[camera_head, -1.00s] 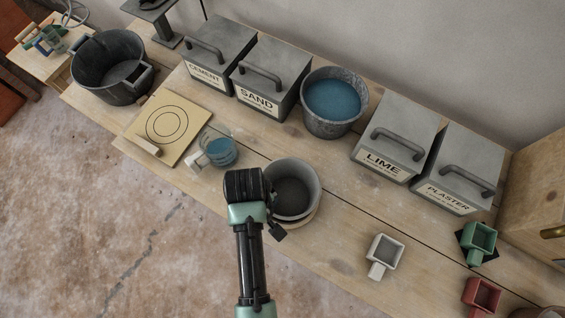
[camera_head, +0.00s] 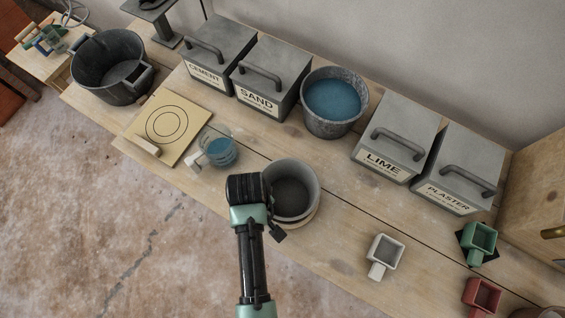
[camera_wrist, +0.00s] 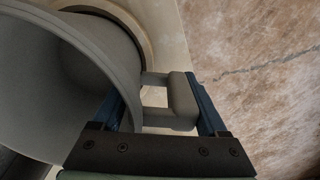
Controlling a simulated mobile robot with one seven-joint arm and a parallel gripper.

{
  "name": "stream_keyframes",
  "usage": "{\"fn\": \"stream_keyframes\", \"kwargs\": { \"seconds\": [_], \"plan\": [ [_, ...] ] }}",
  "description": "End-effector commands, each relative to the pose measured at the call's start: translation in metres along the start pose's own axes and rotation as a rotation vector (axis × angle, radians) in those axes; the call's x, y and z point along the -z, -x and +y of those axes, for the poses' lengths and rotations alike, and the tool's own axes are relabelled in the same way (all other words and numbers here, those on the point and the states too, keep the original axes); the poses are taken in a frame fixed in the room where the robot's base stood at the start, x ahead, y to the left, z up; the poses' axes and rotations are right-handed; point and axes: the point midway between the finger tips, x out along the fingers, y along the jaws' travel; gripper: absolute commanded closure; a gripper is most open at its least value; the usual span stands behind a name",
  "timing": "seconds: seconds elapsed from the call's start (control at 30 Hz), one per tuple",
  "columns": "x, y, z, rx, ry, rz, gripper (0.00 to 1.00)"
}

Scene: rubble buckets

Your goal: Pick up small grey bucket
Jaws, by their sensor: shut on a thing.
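The small grey bucket (camera_head: 307,178) is near the front of the bench in the head view, upright and open at the top. In the wrist view the bucket (camera_wrist: 60,75) fills the left side, with its handle (camera_wrist: 182,98) sticking out to the right. My gripper (camera_wrist: 155,90) is shut on this handle, one blue finger on each side. In the head view my dark wrist covers the bucket's left side and hides the handle and fingertips. A pale round wooden base (camera_head: 302,223) shows beneath the bucket; I cannot tell whether they touch.
A larger bucket of blue water (camera_head: 333,128) stands behind. Boxes for cement (camera_head: 213,50), sand (camera_head: 270,75), lime (camera_head: 395,135) and plaster (camera_head: 460,165) line the wall. Free bench lies between bucket and scoop.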

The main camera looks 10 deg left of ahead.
Motion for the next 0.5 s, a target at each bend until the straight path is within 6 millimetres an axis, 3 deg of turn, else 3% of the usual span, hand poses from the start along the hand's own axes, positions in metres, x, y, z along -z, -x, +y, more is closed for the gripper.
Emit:
{"fn": "stream_keyframes", "kwargs": {
  "seconds": [0.33, 0.5],
  "plan": [
    [0.001, 0.004, 0.0, 0.0, 0.001, 0.002, 1.0],
    [0.001, 0.029, 0.001, -0.002, 0.001, 0.005, 1.0]
  ]
}}
